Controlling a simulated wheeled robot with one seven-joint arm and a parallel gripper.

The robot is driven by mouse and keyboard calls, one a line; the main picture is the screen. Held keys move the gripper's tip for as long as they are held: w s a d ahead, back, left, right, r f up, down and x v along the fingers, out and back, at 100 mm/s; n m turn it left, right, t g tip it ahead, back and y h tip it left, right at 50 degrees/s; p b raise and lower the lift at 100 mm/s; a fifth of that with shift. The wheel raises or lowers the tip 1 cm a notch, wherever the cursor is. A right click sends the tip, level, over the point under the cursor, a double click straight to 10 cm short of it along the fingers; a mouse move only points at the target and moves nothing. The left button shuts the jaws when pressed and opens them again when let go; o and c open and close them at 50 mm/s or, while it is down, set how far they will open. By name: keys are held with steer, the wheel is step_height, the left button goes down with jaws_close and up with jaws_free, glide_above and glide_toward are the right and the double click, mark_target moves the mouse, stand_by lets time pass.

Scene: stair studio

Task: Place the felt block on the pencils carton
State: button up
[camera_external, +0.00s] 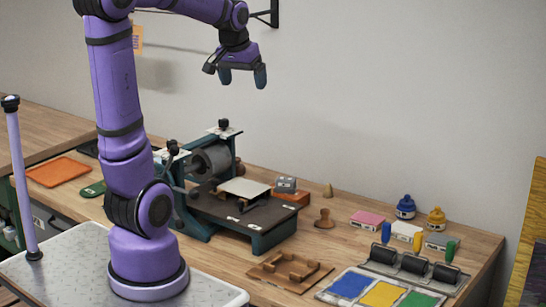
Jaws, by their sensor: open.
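My gripper (242,77) is open and empty, held high in front of the wall with its fingers pointing down. It is well above the bench and touches nothing. I cannot tell for certain which things are the felt block and the pencils carton. A small grey-blue block (286,184) sits with an orange box (291,196) behind the press bed. To the right are a pink box (367,220) with a pale label, a white and yellow box (406,230) and a grey box (441,242). Their labels are too small to read.
A green printing press (258,240) with a roller stands beside my arm. Blue (405,207) and yellow (436,219) bottles, black rollers (414,264), an ink tray (351,284), a wooden stamp (324,218) and a brown tray (290,271) crowd the right. An orange tray (58,172) lies left.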

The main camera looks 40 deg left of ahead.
steer(key=s+d+f+m+t, duration=0.1)
steer(key=s+d, duration=0.1)
steer(key=s, duration=1.7)
steer(key=shift+f+m+t, duration=0.2)
steer(key=shift+m+t, duration=0.1)
steer(key=shift+t, duration=0.1)
